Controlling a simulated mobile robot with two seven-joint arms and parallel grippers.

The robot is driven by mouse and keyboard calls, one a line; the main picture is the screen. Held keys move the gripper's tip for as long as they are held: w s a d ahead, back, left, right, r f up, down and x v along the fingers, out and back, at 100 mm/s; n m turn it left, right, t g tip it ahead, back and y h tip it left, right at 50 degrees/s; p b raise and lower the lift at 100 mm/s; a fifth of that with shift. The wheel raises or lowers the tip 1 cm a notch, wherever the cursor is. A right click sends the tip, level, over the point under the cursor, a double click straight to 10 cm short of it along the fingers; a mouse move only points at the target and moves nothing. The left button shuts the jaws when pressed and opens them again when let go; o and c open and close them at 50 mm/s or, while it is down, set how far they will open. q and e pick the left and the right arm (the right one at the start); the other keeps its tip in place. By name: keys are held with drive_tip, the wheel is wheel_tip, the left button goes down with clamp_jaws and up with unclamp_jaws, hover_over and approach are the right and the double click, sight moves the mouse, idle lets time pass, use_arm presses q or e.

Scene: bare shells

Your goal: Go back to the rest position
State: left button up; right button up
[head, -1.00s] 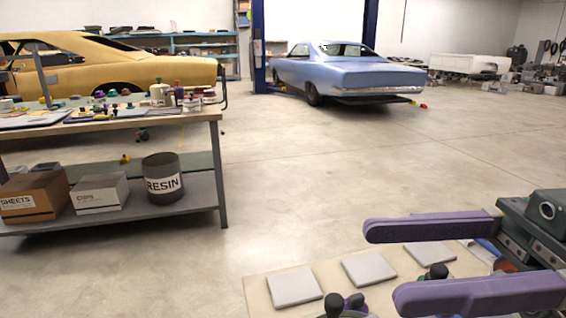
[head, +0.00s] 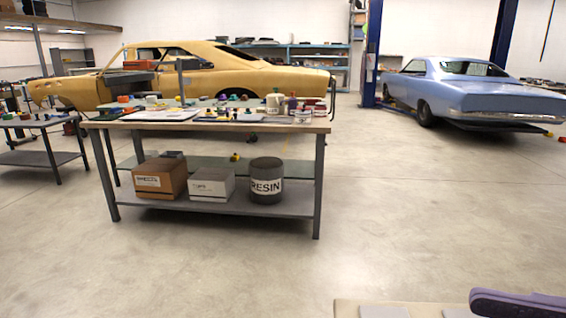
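One purple gripper finger (head: 520,304) of mine shows at the bottom right corner of the head view, above the edge of a pale board. The rest of that gripper is out of the frame, so its opening cannot be judged. My other gripper is not in the picture. No object is seen in the visible finger's grasp.
A workbench (head: 225,127) with bottles and small parts stands ahead, a resin bucket (head: 266,187) and boxes on its lower shelf. A smaller table (head: 30,122) is at left. A yellow car shell (head: 290,80) and a blue one (head: 470,95) stand behind. Open floor lies right.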

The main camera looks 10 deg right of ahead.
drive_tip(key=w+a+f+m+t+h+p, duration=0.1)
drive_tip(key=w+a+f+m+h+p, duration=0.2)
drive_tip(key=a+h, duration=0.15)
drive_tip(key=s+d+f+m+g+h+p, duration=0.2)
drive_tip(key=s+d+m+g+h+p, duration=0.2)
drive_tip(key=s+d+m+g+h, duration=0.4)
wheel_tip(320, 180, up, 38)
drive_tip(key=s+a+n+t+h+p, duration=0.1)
drive_tip(key=p, duration=3.6)
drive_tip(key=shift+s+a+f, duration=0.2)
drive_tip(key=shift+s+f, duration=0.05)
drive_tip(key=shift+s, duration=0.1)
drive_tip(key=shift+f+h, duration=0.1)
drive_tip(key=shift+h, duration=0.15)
